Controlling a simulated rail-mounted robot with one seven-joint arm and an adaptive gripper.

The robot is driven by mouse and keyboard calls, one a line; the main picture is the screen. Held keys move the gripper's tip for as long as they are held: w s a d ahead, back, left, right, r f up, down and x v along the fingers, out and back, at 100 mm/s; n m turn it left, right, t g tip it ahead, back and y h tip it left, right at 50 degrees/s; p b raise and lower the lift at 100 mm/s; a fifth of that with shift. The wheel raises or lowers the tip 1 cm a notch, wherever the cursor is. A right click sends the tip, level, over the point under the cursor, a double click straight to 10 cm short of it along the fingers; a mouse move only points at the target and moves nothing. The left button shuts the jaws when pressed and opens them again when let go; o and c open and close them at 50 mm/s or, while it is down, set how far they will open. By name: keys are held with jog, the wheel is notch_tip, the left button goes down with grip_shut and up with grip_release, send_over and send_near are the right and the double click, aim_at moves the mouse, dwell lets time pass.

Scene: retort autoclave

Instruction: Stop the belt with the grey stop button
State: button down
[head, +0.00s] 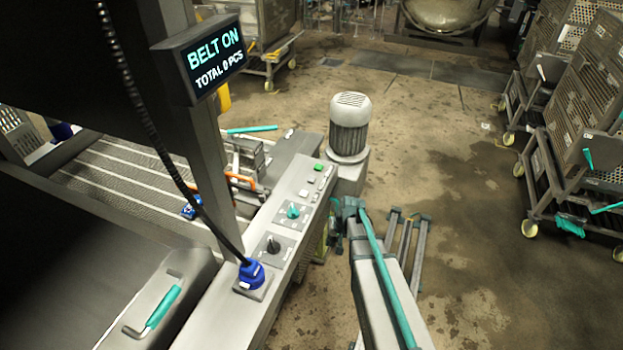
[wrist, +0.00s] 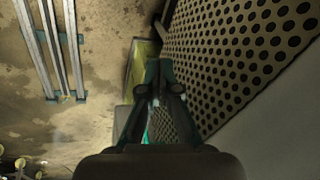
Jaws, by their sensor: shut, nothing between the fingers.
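The control panel (head: 285,230) runs along the belt's right side in the head view. It carries a green button (head: 318,167), small pale grey buttons (head: 304,193), a teal knob (head: 293,211) and a black knob (head: 273,245). I cannot read the labels, so which pale button is the stop is unclear. The display (head: 205,58) reads BELT ON, TOTAL 0 PCS. My gripper (head: 345,208) is just right of the panel's edge, small in the head view. In the wrist view my gripper (wrist: 165,72) is shut and empty, beside a perforated metal surface (wrist: 245,50); no button shows there.
The ribbed belt (head: 130,180) lies left of the panel. A blue plug (head: 250,275) with a black cable sits at the panel's near end. A motor (head: 350,125) stands beyond the panel. Perforated crates on wheeled carts (head: 570,150) stand at right.

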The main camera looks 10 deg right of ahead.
jog(key=w+d+r+t, duration=0.1)
jog(key=w+r, duration=0.3)
jog(key=r, duration=0.1)
jog(key=w+d+r+t, duration=0.1)
jog(key=w+r, duration=0.4)
jog(key=w+d+r+t, duration=0.1)
jog(key=w+d+r, duration=0.1)
jog(key=w+r, duration=0.3)
jog(key=shift+w+r+m+p, duration=0.1)
jog(key=shift+r+m+p, duration=0.05)
jog(key=shift+m+p, duration=0.2)
notch_tip(320, 180, up, 11)
jog(key=n+t+y+p, duration=0.1)
jog(key=t+y, duration=0.1)
jog(key=t, duration=0.1)
send_over(313, 180)
jog(key=shift+r, duration=0.15)
jog(key=shift+f, duration=0.2)
notch_tip(313, 180, down, 7)
jog(key=b, duration=0.3)
jog(key=shift+f, duration=0.15)
jog(key=shift+f+b, duration=0.55)
jog(key=shift+f, duration=0.1)
jog(key=shift+f, duration=0.1)
jog(key=shift+f+b, duration=0.3)
jog(key=shift+b, duration=0.2)
